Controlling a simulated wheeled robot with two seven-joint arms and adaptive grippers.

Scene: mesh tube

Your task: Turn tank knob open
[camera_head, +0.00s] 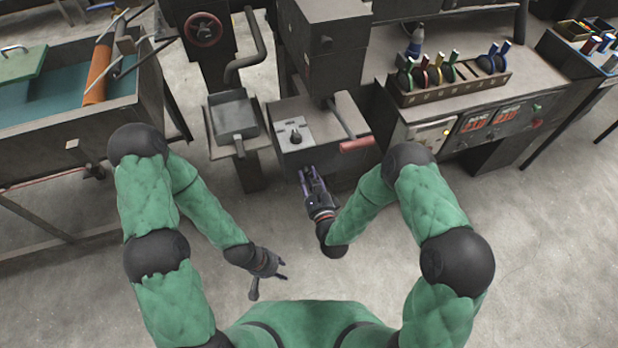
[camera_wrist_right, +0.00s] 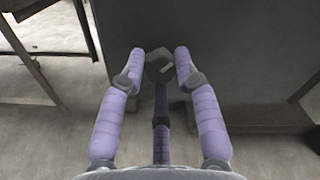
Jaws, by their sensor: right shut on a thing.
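My right gripper (camera_head: 308,172) reaches the front of the dark grey machine (camera_head: 322,174), below its top panel. In the right wrist view the right gripper (camera_wrist_right: 158,66) has its purple fingers on both sides of a grey knob (camera_wrist_right: 159,68) and is shut on it. The knob's turn angle is hard to tell, and in the head view the fingers hide it. My left gripper (camera_head: 270,284) is open and empty over the floor, low in the head view, away from the machine.
A small black dial (camera_head: 296,138) sits on the machine's light panel. A red-handled lever (camera_head: 357,144) sticks out at its right. A bench with a tool rack (camera_head: 452,88) stands to the right, and a blue-green basin (camera_head: 52,97) to the left. The floor in front is clear.

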